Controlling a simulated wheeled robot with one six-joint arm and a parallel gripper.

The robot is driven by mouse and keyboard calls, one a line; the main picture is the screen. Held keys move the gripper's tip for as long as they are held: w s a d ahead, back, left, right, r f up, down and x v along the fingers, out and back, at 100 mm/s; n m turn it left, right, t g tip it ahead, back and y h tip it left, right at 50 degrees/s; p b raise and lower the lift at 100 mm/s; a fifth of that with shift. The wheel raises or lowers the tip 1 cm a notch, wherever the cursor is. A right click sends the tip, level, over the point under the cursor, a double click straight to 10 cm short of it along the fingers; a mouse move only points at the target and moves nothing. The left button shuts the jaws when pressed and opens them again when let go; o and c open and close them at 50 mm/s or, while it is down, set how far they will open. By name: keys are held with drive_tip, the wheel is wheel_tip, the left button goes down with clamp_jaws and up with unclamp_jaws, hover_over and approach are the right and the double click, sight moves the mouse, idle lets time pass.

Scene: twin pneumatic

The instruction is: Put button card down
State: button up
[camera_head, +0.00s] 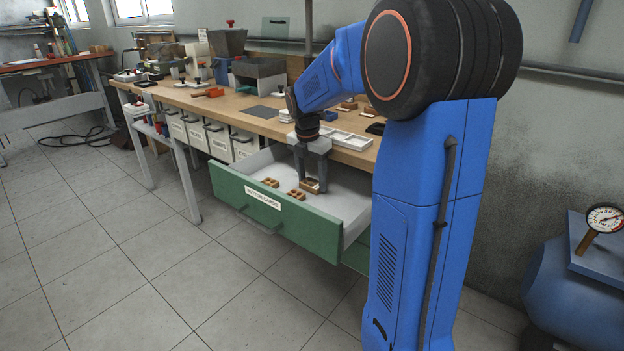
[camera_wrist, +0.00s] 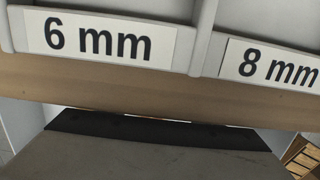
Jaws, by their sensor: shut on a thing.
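The open green drawer (camera_head: 290,222) has a white inside and a label that seems to read "BUTTON CARDS". Two brown button cards (camera_head: 271,182) (camera_head: 297,194) lie on its floor at the front. My gripper (camera_head: 312,182) points down into the drawer, shut on a brown button card (camera_head: 311,187) just behind and to the right of the other two. I cannot tell whether the held card touches the drawer floor. In the wrist view a dark and grey shape fills the bottom, and the held card is not clearly visible there.
The wooden workbench (camera_head: 240,105) stands above the drawer, with a white tray (camera_head: 342,137) near its front edge. The wrist view shows bins labelled "6 mm" (camera_wrist: 98,38) and "8 mm" (camera_wrist: 275,66). A blue tank (camera_head: 575,285) with a gauge stands at right. Floor in front is clear.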

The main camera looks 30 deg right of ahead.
sight(309, 185)
drive_tip(key=o, duration=1.1)
drive_tip(key=shift+f, duration=0.1)
drive_tip(key=shift+o, duration=0.2)
wheel_tip(309, 185, up, 12)
drive_tip(key=a, duration=0.1)
drive_tip(key=shift+s+a, duration=0.2)
drive_tip(key=shift+s, duration=0.05)
